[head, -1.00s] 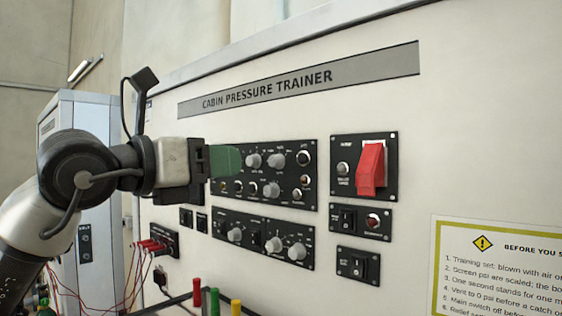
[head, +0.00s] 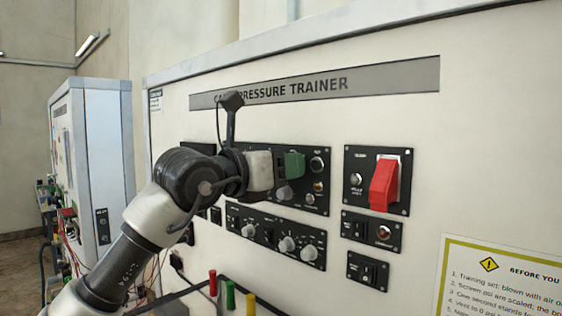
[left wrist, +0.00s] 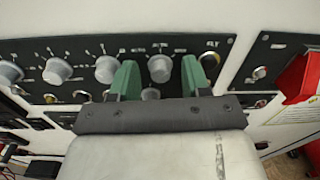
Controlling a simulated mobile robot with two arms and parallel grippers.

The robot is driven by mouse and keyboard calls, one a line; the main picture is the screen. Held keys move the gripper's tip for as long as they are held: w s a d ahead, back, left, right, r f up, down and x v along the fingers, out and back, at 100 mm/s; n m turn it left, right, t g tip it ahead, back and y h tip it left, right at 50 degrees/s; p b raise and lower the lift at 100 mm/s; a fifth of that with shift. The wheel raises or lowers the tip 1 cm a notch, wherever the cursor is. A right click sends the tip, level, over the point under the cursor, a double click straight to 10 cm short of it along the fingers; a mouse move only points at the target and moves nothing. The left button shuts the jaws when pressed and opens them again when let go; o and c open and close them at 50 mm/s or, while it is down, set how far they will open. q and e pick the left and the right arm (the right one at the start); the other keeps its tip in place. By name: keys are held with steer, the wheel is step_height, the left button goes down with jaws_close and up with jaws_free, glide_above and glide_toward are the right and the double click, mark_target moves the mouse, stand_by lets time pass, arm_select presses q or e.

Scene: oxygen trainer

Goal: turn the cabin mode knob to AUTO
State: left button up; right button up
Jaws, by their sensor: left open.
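The upper black control panel (head: 318,180) is on the white trainer face, partly hidden by my left arm in the head view. In the left wrist view it shows a row of grey knobs, with one grey knob (left wrist: 160,69) between the fingers. My left gripper (head: 293,164) has green fingers, open and pointing at the panel. In the left wrist view the open fingers (left wrist: 160,74) stand either side of that knob, with gaps visible. My right gripper is out of view.
A red guarded switch (head: 384,184) sticks out to the right of the panel. A lower panel (head: 268,233) holds several knobs. Red, green and yellow handles (head: 230,295) stand below. A yellow-edged notice (head: 495,285) is at lower right.

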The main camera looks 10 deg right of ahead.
arm_select(q)
jaws_close()
steer(key=n+b, duration=1.9)
steer(key=n, duration=0.1)
steer(key=shift+f+t, duration=0.1)
steer(key=shift+t, duration=0.2)
steer(key=shift+n, duration=0.3)
stand_by(0.4)
jaws_free()
